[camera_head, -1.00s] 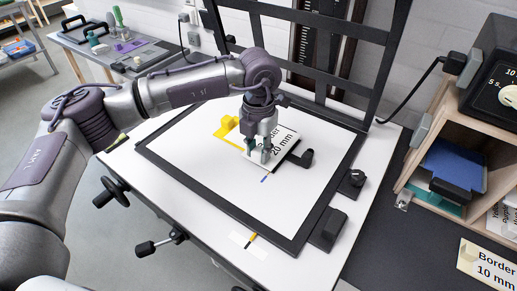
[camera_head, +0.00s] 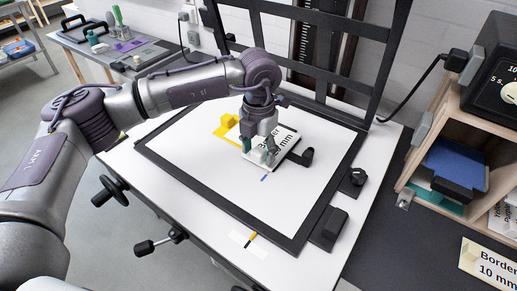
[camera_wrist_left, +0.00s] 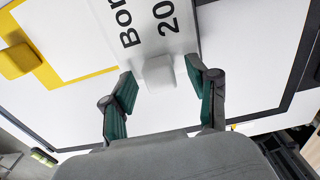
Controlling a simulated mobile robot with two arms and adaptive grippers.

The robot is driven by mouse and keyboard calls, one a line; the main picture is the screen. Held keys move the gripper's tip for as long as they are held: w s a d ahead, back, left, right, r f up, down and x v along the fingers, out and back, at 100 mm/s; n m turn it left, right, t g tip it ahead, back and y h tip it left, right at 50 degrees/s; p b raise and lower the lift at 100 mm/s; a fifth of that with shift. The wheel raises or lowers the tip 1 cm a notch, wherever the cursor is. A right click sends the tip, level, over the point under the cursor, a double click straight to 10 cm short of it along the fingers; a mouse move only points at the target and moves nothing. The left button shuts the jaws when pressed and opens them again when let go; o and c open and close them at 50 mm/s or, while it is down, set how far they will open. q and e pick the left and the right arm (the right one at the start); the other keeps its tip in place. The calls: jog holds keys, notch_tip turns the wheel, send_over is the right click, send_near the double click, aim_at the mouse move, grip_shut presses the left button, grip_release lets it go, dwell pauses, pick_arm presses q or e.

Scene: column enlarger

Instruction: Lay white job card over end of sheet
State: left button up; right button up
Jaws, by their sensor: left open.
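The white job card (camera_head: 283,143), printed "Border 20 mm", lies on the white sheet (camera_head: 205,165) inside the black frame of the easel. It also shows in the left wrist view (camera_wrist_left: 181,48), with a pale grip block (camera_wrist_left: 158,73) at its near edge. My left gripper (camera_head: 259,161) is low over the card's left part. In the wrist view its two green-padded fingers (camera_wrist_left: 164,99) stand apart on either side of the block, with gaps visible. A yellow corner piece (camera_head: 226,130) lies left of the card. A black piece (camera_head: 307,157) sticks out at its right edge.
The black easel frame (camera_head: 225,207) surrounds the sheet. A short blue mark (camera_head: 264,178) shows in front of the card. A "Border 10 mm" card (camera_head: 488,262) lies on the dark bench at right, near a wooden shelf unit (camera_head: 420,165). Black uprights stand behind.

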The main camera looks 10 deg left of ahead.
pick_arm(q)
jog(key=shift+r, duration=0.1)
dwell(0.4)
jog(key=shift+r+p, duration=0.3)
jog(key=shift+r, duration=0.2)
jog(key=shift+r+p, duration=1.5)
jog(key=shift+r, duration=1.9)
notch_tip(320, 180, up, 12)
